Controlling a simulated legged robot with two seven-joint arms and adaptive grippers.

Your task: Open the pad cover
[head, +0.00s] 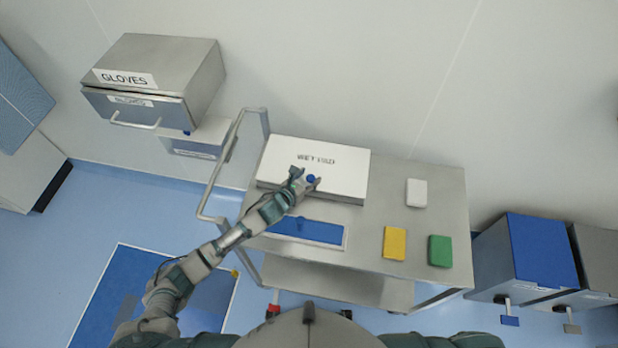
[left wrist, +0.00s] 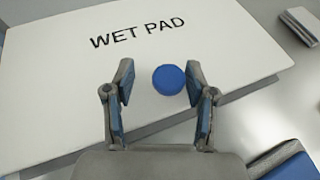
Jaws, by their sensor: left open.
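The pad cover (head: 340,165) is a flat white lid lettered "WET PAD", lying shut on its box on the metal cart. It fills much of the left wrist view (left wrist: 50,95). A round blue knob (left wrist: 168,79) sits near the cover's front edge; it also shows in the head view (head: 310,178). My left gripper (head: 304,181) is open over the front edge of the cover. In the left wrist view its fingers (left wrist: 160,88) stand on either side of the knob, with gaps showing. Whether they touch the cover is unclear. My right gripper is not in view.
On the cart top (head: 370,225) lie a blue tray (head: 320,232), a white block (head: 416,193), a yellow pad (head: 395,243) and a green pad (head: 440,251). A cart handle (head: 215,185) rises at the left. A gloves box (head: 160,75) is on the wall; blue and grey bins stand right.

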